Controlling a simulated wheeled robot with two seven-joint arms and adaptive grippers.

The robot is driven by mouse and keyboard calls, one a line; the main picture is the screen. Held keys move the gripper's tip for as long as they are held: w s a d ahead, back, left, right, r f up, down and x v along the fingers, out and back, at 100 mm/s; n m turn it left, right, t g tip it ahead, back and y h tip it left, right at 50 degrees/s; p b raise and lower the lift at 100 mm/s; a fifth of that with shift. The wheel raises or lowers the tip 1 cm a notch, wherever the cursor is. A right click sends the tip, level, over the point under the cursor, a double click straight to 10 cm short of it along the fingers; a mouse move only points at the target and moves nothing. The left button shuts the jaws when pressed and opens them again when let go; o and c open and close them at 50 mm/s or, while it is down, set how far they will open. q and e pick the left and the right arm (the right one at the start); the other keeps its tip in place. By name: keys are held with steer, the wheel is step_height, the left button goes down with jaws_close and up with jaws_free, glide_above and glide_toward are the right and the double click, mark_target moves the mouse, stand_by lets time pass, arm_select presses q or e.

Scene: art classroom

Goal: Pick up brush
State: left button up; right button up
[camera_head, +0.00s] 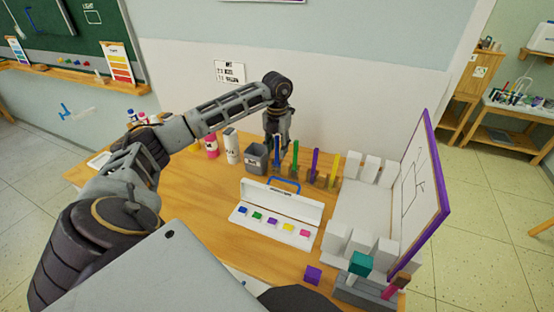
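Several upright brushes stand in a row at the back of the wooden table (190,205): a blue one (282,160), a green one (295,158), a purple one (314,165) and a yellow one (334,171). My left gripper (275,143) points down at the left end of the row, right by the blue brush and above the grey cup's right side. Its fingertips are small and partly mixed with the blue brush in the view, so I cannot tell whether they touch it or are closed. My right gripper is not in view.
A grey cup (256,160) stands left of the brushes. A white paint box (270,226) with a blue handle lies open in front. A purple-framed board (430,200) and white blocks (371,168) stand at right. White and pink bottles (211,147) stand left.

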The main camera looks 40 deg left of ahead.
arm_select(q)
steer(key=shift+c, duration=0.4)
jaws_close()
steer(key=shift+r, duration=0.15)
steer(key=shift+r+p, duration=0.35)
steer(key=shift+r, duration=4.55)
